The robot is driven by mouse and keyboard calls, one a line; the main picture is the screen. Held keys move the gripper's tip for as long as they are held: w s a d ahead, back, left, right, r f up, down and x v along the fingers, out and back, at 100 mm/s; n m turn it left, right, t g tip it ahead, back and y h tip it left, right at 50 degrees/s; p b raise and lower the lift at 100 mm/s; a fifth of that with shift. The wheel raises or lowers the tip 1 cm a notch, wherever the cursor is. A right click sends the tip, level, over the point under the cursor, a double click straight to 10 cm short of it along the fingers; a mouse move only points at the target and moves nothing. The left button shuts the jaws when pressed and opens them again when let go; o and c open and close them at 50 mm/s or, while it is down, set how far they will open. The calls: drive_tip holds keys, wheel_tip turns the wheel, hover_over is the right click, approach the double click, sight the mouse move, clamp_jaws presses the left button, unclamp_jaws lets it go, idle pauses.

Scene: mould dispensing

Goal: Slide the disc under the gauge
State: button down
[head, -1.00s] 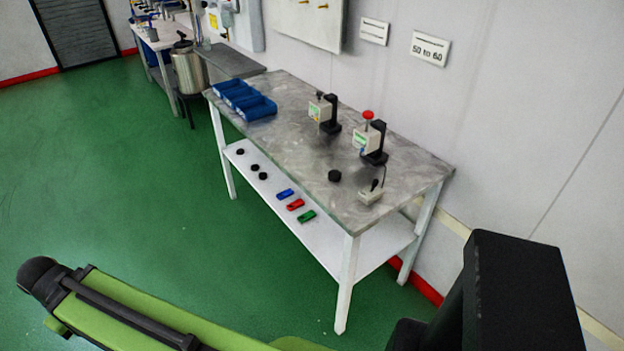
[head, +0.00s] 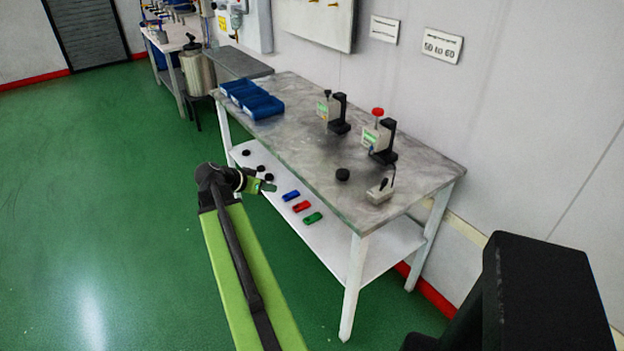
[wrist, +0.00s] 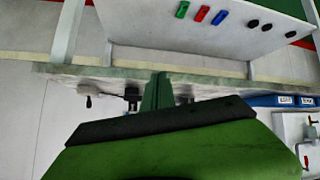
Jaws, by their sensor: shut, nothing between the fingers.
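A black disc (head: 342,174) lies flat on the grey tabletop, in front of and apart from the gauges. One gauge (head: 378,137) has a red knob and a black stand. The other gauge (head: 333,112), further left, has a dark knob. Nothing can be made out under either one. My gripper (head: 268,187) is shut and empty, off the table's front side near the lower shelf. In the wrist view my gripper's green fingers (wrist: 157,90) point at the table edge. That view is upside down, and parts of the gauges show dark beyond the edge.
The table (head: 300,160) also holds blue bins (head: 250,98) at its left and a small grey box with a lever (head: 380,192) near its right end. The lower shelf (head: 330,235) bears several black discs and blue, red and green blocks. Green floor in front is clear.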

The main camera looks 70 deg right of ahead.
sight(338, 180)
drive_tip(key=s+d+r+m+g+h, duration=0.1)
drive_tip(key=s+d+r+m+g, duration=0.3)
drive_tip(key=s+d, duration=0.7)
drive_tip(key=shift+m+t, duration=0.5)
drive_tip(key=s+d+f+b, duration=0.1)
drive_tip(key=f+b, duration=0.1)
drive_tip(key=s+f+b, duration=0.1)
drive_tip(key=f+b, duration=0.1)
drive_tip(key=s+d+f+b, duration=0.1)
drive_tip(key=f+b, duration=0.1)
drive_tip(key=shift+s+d+f+b, duration=0.25)
drive_tip(key=shift+d+f+b, duration=0.05)
drive_tip(key=shift+d+b, duration=0.1)
drive_tip(key=shift+s+d, duration=0.15)
drive_tip(key=shift+s+r, duration=0.1)
drive_tip(key=shift+s, duration=0.1)
